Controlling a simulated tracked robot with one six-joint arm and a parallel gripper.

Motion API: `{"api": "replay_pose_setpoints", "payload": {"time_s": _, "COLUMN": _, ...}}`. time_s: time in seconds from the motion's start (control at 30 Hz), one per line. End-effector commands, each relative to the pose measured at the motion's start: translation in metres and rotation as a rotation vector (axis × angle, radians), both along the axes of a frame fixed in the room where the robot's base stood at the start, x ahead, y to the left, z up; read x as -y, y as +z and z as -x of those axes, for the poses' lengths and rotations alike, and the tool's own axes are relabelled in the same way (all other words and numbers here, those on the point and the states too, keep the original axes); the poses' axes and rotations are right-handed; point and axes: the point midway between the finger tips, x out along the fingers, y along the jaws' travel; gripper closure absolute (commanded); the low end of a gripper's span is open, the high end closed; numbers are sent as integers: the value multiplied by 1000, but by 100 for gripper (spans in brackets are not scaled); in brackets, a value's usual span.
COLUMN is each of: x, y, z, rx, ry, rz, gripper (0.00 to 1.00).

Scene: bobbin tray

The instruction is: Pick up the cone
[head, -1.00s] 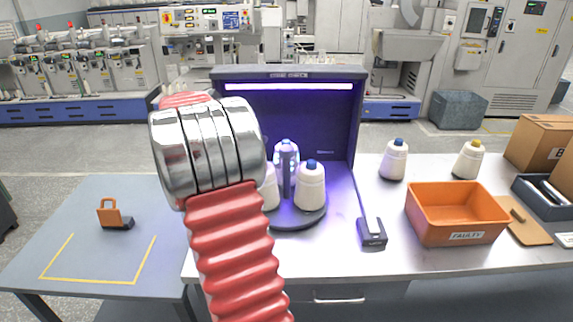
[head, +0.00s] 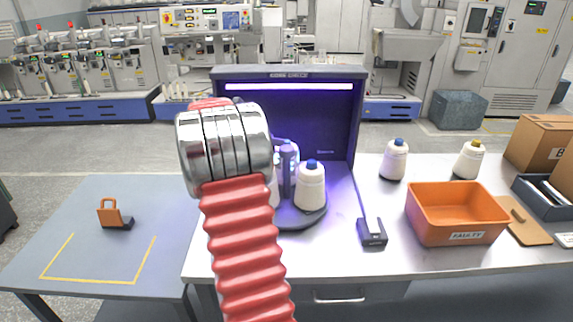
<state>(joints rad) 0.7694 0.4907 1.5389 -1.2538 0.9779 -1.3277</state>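A white cone with a blue top (head: 311,190) stands upright at the right of the dark round turntable (head: 304,221), inside the lit inspection booth (head: 326,122). Another cone is partly visible behind the turntable's centre post (head: 287,172), and a sliver of one shows at the left, mostly covered by my arm. A blue-topped cone (head: 394,163) and a yellow-topped cone (head: 468,162) stand upright on the table to the right of the booth. My red ribbed arm with its silver joint rises in front of the booth's left side. My gripper cannot be made out; the arm hides that area.
An orange bin marked FAULTY (head: 456,238) stands at the front right, beside a brown clipboard (head: 528,225). A small dark device (head: 372,233) lies in front of the booth. The left table (head: 70,200) holds an orange-handled item (head: 112,214) and a yellow-taped, empty outline.

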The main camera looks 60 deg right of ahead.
Motion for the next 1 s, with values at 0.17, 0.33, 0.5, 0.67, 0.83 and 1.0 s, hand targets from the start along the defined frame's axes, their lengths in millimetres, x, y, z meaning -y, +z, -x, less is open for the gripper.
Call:
{"api": "replay_pose_setpoints", "payload": {"time_s": 0.17, "x": 11, "y": -8, "z": 4, "rx": -2, "ry": -2, "rz": -2, "gripper": 69}}
{"api": "replay_pose_setpoints", "payload": {"time_s": 0.33, "x": 31, "y": -19, "z": 9, "rx": -1, "ry": -3, "rz": -2, "gripper": 69}}
{"api": "replay_pose_setpoints", "payload": {"time_s": 0.5, "x": 43, "y": -25, "z": 13, "rx": -1, "ry": -2, "rz": 0, "gripper": 69}}
{"api": "replay_pose_setpoints", "payload": {"time_s": 0.67, "x": 44, "y": -25, "z": 13, "rx": 0, "ry": -1, "rz": 0, "gripper": 69}}
{"api": "replay_pose_setpoints", "payload": {"time_s": 0.83, "x": 44, "y": -25, "z": 13, "rx": 0, "ry": -1, "rz": 0, "gripper": 69}}
{"api": "replay_pose_setpoints", "payload": {"time_s": 1.0, "x": 44, "y": -25, "z": 13, "rx": 0, "ry": -1, "rz": 0, "gripper": 69}}
